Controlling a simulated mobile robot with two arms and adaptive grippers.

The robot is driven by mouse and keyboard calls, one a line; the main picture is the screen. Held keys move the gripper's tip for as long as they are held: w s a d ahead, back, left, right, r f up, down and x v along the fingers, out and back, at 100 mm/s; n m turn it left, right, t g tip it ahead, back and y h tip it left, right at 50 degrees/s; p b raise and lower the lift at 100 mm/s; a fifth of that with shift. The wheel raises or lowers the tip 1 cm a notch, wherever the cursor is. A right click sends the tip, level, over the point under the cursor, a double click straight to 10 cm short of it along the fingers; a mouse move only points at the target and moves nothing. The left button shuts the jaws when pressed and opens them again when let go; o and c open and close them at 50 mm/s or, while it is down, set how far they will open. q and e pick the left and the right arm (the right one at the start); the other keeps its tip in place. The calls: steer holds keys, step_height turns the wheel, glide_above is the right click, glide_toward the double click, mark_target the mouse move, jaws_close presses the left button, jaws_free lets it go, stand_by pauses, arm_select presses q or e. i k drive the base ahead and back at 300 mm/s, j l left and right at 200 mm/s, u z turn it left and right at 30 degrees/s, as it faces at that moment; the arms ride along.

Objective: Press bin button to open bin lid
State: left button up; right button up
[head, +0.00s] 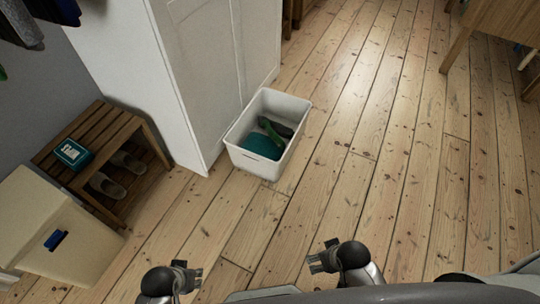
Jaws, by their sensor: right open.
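A beige bin-like box (78,245) stands on the floor at the left edge of the head view. Its pale top (28,205) looks closed, and a blue patch (56,239) that may be the button shows on its front. My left gripper (193,279) is low in the view, to the right of the box and apart from it; its jaw opening is too small to make out. My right gripper (318,262) is open and empty, farther right over the bare floor. Neither gripper touches anything.
A wooden shoe bench (92,135) with shoes (110,184) and a teal box (72,153) stands behind the beige box. A white cabinet (200,70) and an open white tub (240,158) holding green and dark items are beyond. The floorboards (400,150) at right are clear.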

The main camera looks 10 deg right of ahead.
mark_target(55, 237)
steer(key=u, duration=1.85)
steer(key=k, duration=0.05)
